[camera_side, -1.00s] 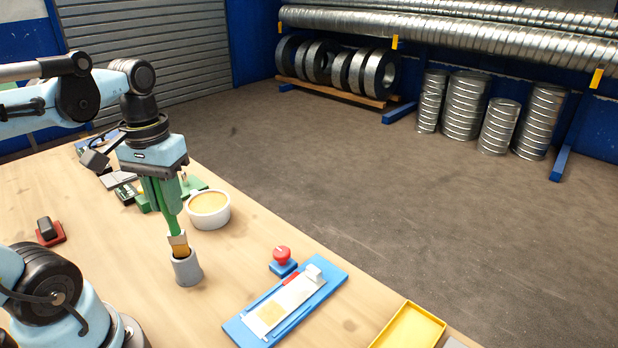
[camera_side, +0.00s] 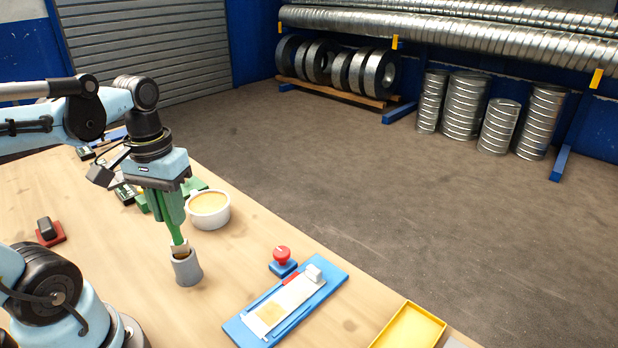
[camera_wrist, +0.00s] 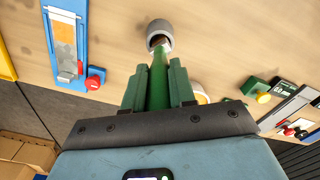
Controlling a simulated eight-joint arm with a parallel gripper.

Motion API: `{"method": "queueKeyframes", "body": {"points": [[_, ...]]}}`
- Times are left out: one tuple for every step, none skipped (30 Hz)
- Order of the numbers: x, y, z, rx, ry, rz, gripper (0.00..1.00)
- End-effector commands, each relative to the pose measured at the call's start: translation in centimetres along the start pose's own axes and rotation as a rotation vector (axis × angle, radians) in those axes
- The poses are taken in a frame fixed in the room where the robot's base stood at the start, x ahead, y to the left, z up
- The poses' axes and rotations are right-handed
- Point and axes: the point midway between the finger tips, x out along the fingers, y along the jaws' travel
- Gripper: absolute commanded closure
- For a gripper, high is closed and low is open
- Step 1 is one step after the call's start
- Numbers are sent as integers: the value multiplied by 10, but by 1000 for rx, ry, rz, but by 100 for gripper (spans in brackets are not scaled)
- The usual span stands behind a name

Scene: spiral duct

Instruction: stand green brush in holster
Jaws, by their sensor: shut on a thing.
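The green brush (camera_side: 177,237) is upright, with its green handle held in my gripper (camera_side: 171,215). Its bristle end points down, and its lower part is inside the mouth of the grey cylindrical holster (camera_side: 187,271) on the table. In the wrist view, the green handle (camera_wrist: 158,85) runs between the fingers of my gripper (camera_wrist: 160,75) toward the holster (camera_wrist: 159,32), and the brush tip is within its opening. My gripper is shut on the handle, a little above the holster rim. The bristles are mostly hidden by the holster.
A white tub with orange contents (camera_side: 209,212) stands behind the holster. A blue board (camera_side: 290,300) and a red-knobbed blue block (camera_side: 282,262) lie to the right. A yellow tray (camera_side: 410,328) is at the front right. A red-based black item (camera_side: 49,232) is at left.

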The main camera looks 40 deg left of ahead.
Motion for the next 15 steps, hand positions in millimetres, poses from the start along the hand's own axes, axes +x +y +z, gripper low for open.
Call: {"method": "queueKeyframes", "body": {"points": [[1, 0, 0, 0, 0, 0, 100], [2, 0, 0, 0, 0, 0, 100], [3, 0, 0, 0, 0, 0, 100], [4, 0, 0, 0, 0, 0, 100], [4, 0, 0, 0, 0, 0, 100], [5, 0, 0, 0, 0, 0, 100], [6, 0, 0, 0, 0, 0, 100], [6, 0, 0, 0, 0, 0, 100], [7, 0, 0, 0, 0, 0, 100], [8, 0, 0, 0, 0, 0, 100], [8, 0, 0, 0, 0, 0, 100], [10, 0, 0, 0, 0, 0, 100], [10, 0, 0, 0, 0, 0, 100], [11, 0, 0, 0, 0, 0, 100], [12, 0, 0, 0, 0, 0, 100]]}}
